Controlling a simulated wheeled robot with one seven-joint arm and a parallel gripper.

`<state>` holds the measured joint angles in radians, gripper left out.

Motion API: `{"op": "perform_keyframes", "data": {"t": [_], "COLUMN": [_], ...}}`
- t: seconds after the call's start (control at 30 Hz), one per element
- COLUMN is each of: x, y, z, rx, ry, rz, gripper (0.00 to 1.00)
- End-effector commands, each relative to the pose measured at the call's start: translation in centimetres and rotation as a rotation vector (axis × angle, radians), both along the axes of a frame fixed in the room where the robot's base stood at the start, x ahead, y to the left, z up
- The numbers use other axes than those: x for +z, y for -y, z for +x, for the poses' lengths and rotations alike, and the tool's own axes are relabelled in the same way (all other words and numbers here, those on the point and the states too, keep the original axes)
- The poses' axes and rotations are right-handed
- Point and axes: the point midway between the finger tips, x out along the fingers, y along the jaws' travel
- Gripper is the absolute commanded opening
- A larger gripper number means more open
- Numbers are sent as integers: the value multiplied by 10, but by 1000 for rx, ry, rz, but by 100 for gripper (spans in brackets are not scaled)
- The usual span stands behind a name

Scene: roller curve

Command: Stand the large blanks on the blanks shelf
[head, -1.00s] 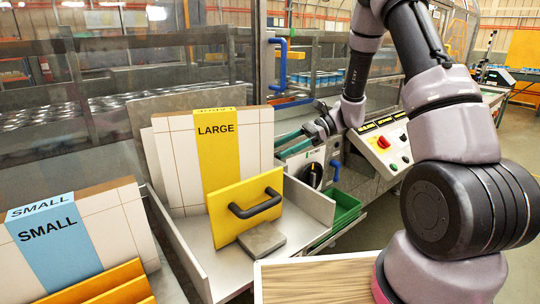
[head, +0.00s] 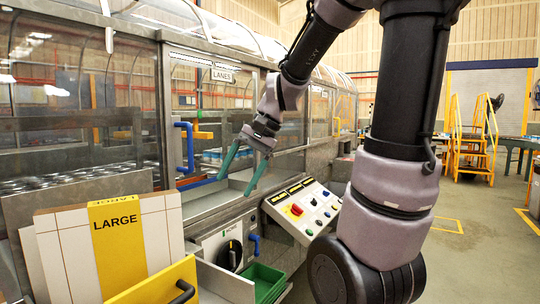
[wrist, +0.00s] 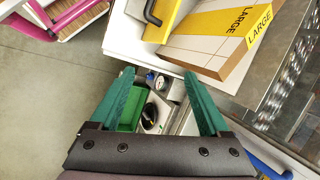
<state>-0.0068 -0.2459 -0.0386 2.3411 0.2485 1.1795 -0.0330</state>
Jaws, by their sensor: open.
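The large blanks (head: 62,262) stand as an upright white stack with a yellow band marked LARGE, at the lower left of the head view. The stack also shows in the wrist view (wrist: 210,52), with its label at the top right. A yellow plate with a black handle (head: 160,285) stands in front of the stack; part of it is cut off by the picture edge. My gripper (head: 241,166) is open and empty, with green fingers apart, above and to the right of the blanks. In the wrist view my gripper (wrist: 157,82) points toward the stack without touching it. I cannot pick out the blanks shelf.
A control panel (head: 305,211) with buttons is below and right of my gripper. A green tray (head: 262,283) sits under it. A glazed machine guard with a blue handle (head: 185,147) stands behind. Open floor (head: 470,240) lies at the right.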

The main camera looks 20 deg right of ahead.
Motion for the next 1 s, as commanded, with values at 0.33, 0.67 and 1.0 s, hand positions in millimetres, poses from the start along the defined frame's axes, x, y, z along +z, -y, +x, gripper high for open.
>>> {"op": "perform_keyframes", "data": {"t": [0.33, 0.67, 1.0], "x": [53, 62, 62], "y": [46, 55, 55], "z": [-57, -66, -66], "rx": [91, 103, 103], "ry": [467, 555, 553], "rz": [-315, -381, -379], "gripper": [80, 80, 80]}}
